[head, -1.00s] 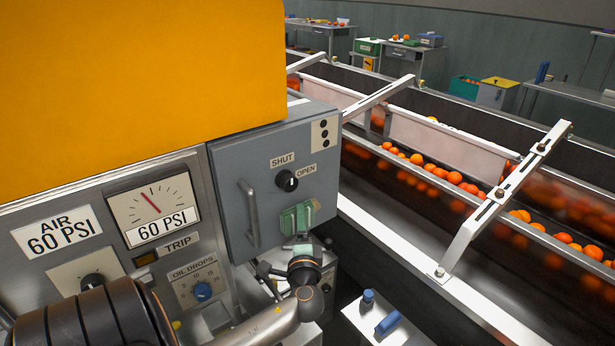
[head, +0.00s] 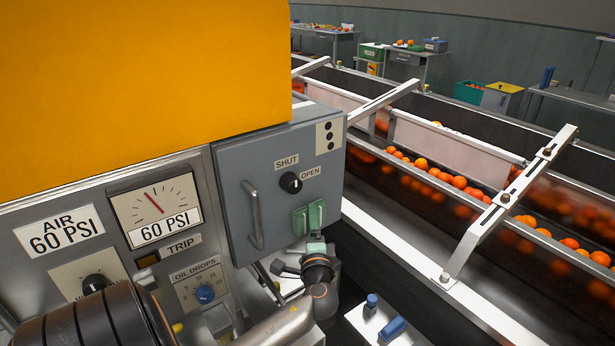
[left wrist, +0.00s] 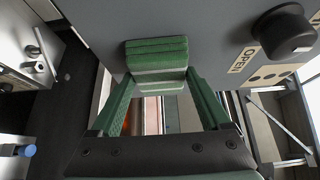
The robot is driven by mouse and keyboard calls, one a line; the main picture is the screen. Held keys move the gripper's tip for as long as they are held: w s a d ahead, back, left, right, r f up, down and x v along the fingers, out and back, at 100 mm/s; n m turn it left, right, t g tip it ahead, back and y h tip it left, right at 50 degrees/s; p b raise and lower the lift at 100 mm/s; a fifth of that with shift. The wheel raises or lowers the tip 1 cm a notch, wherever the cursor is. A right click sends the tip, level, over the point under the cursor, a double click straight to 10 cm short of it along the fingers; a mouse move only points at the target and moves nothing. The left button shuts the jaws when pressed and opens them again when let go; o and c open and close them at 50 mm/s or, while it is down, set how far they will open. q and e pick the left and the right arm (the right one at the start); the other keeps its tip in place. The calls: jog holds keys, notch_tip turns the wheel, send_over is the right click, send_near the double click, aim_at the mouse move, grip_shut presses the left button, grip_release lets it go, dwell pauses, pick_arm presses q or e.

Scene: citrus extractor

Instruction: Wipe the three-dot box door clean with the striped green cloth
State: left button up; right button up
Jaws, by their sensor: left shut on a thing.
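The three-dot box (head: 235,165) is grey, with a three-dot plate (head: 328,137), a SHUT/OPEN knob (head: 290,183) and an upright handle (head: 253,215) on its closed door. My left gripper (head: 309,217) is at the door's lower right, below the OPEN label. In the left wrist view its green fingers are shut on the striped green cloth (left wrist: 157,54), a folded pad held against or very near the grey door face (left wrist: 205,25). I cannot tell whether they touch. In the head view, the cloth is hard to separate from the fingers. No dirt shows clearly on the door. My right gripper is not in view.
A yellow housing (head: 140,85) overhangs the panel with its 60 PSI gauge (head: 155,210) at left. A conveyor with oranges (head: 450,180) runs along the right, crossed by metal brackets (head: 510,200). A pale surface with blue parts (head: 392,328) is below right.

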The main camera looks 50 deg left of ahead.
aim_at(321, 217)
pick_arm(q)
jog(key=shift+w+b, duration=0.5)
jog(key=shift+w, duration=1)
jog(key=w, duration=0.1)
jog(key=w+b, duration=0.1)
jog(key=w, duration=0.1)
jog(key=shift+w+d, duration=0.2)
jog(key=shift+d, duration=0.05)
jog(key=d, duration=0.6)
jog(key=shift+s+b, duration=0.3)
jog(key=shift+d, duration=0.1)
jog(key=shift+s+d, duration=0.1)
jog(key=shift+d, duration=1.3)
